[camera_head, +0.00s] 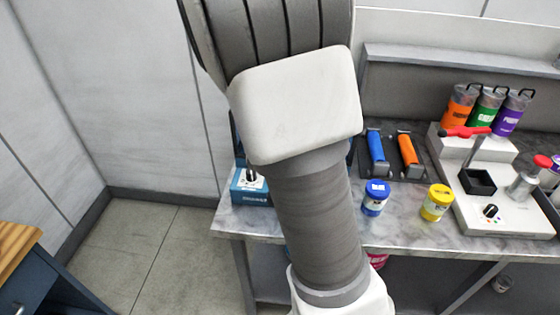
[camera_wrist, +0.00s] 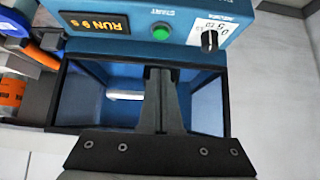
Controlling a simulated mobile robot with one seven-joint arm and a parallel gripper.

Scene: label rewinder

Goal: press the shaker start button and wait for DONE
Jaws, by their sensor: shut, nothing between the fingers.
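The blue shaker (camera_wrist: 185,50) fills the upper middle of the wrist view. Its dark display (camera_wrist: 94,24) reads "RUN 9 s" in yellow. The green start button (camera_wrist: 161,32) sits beside it under the word START. My gripper (camera_wrist: 160,73) is shut and empty. Its fingertips appear just below the button in the picture, apart from it, in front of an open dark-rimmed compartment (camera_wrist: 215,100). In the head view the shaker (camera_head: 251,188) stands at the table's left end, mostly hidden by my arm; my gripper is hidden there.
A black knob (camera_wrist: 209,40) sits right of the button. On the table (camera_head: 410,225) are a blue-lidded jar (camera_head: 375,198), a yellow jar (camera_head: 437,202), blue (camera_head: 376,147) and orange (camera_head: 408,150) tools, and a white machine (camera_head: 500,212). Open floor (camera_head: 150,240) lies left.

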